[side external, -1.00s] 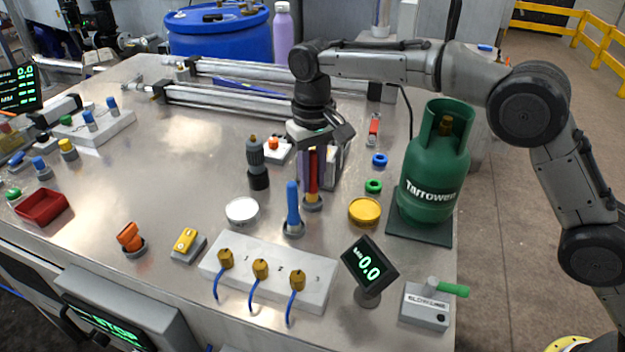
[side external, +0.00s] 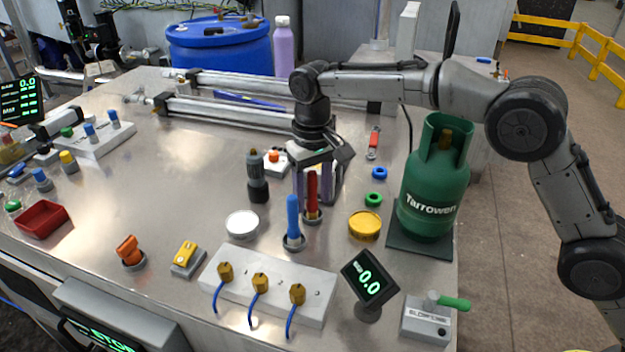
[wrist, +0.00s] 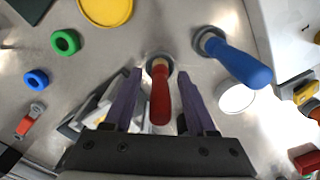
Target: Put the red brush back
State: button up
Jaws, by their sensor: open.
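The red brush (side external: 312,188) stands upright in a small round grey holder (side external: 312,216) on the metal bench, handle up. In the wrist view its red handle (wrist: 160,98) points toward my gripper, with a tan collar at the holder. My gripper (side external: 313,188) is open above the holder, its two purple fingers on either side of the handle. In the wrist view there are gaps between the handle and both fingers (wrist: 161,88). The brush's lower end is hidden in the holder.
A blue-handled brush (side external: 292,216) stands in a similar holder close by. A dark bottle-like tool (side external: 257,180), a white round lid (side external: 242,225), a yellow lid (side external: 364,226) and a green gas cylinder (side external: 433,190) stand around. A grey connector block (side external: 320,285) lies in front.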

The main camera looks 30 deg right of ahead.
notch_tip(320, 180, up, 12)
dwell(0.6)
dwell(0.5)
jog(key=s+d+r+m+t, duration=0.1)
jog(key=s+d+r, duration=0.3)
jog(key=d+r, duration=0.35)
jog(key=s+d+r+m+t, duration=0.1)
jog(key=s+d+r, duration=0.45)
jog(key=r, duration=0.25)
jog(key=s+d+r+t, duration=0.1)
jog(key=s+d+r, duration=0.1)
jog(key=s+d, duration=0.4)
jog(key=s+d+f+t, duration=0.1)
jog(key=s+d+f, duration=0.1)
jog(key=s+f, duration=0.35)
jog(key=s+d+f+t, duration=0.1)
jog(key=s+d+f, duration=0.15)
jog(key=s, duration=0.55)
jog(key=s+d+f+n, duration=0.1)
jog(key=s+f, duration=0.4)
jog(key=f, duration=0.8)
jog(key=shift+s+f+t, duration=0.2)
jog(key=shift+f+t, duration=0.1)
jog(key=shift+f, duration=0.1)
